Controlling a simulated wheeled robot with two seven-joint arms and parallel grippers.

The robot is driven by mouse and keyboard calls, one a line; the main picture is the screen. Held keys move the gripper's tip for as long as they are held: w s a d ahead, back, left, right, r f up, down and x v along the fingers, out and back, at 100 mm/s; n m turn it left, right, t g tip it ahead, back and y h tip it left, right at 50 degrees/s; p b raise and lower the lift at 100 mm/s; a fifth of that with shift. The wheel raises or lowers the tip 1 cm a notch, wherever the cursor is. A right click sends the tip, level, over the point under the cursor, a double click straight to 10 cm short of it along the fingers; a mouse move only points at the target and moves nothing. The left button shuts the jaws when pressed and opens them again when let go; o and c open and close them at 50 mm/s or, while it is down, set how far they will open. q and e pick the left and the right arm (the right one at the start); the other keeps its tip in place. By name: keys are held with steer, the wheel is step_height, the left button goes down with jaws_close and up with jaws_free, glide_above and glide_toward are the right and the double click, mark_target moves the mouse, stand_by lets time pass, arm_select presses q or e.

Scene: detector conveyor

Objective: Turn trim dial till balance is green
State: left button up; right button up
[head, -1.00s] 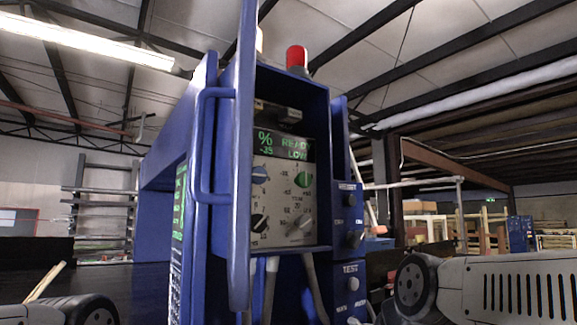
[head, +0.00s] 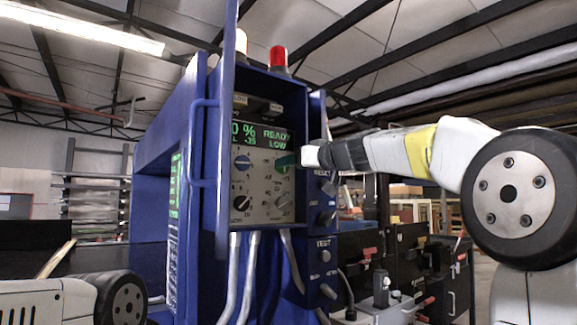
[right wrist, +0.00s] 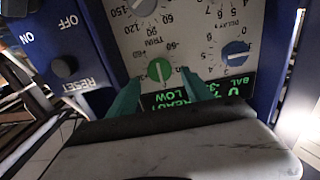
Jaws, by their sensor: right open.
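The green trim dial (right wrist: 159,70) is on the grey control panel (right wrist: 190,25), which appears upside down in the right wrist view. My right gripper (right wrist: 161,77) is open, with one teal finger on each side of the dial; I cannot tell whether they touch it. In the head view my right gripper (head: 291,160) reaches the panel from the right and partly hides the dial. The display (head: 262,136) reads READY and LOW in green, with a balance value that looks like -35. My left gripper is out of view; only my left arm shows at lower left.
A blue cabinet frame with an upright handle (head: 196,145) stands left of the panel. Side buttons and knobs (head: 326,218) are on the blue face right of the panel. A red lamp (head: 278,56) tops the cabinet. A black conveyor surface lies to the left.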

steer(key=shift+x, duration=1.6)
jaws_close()
steer(key=shift+w+d+f+m, duration=0.1)
steer(key=shift+m, duration=3.7)
steer(key=shift+d+f+m, duration=0.1)
steer(key=shift+m, duration=3.7)
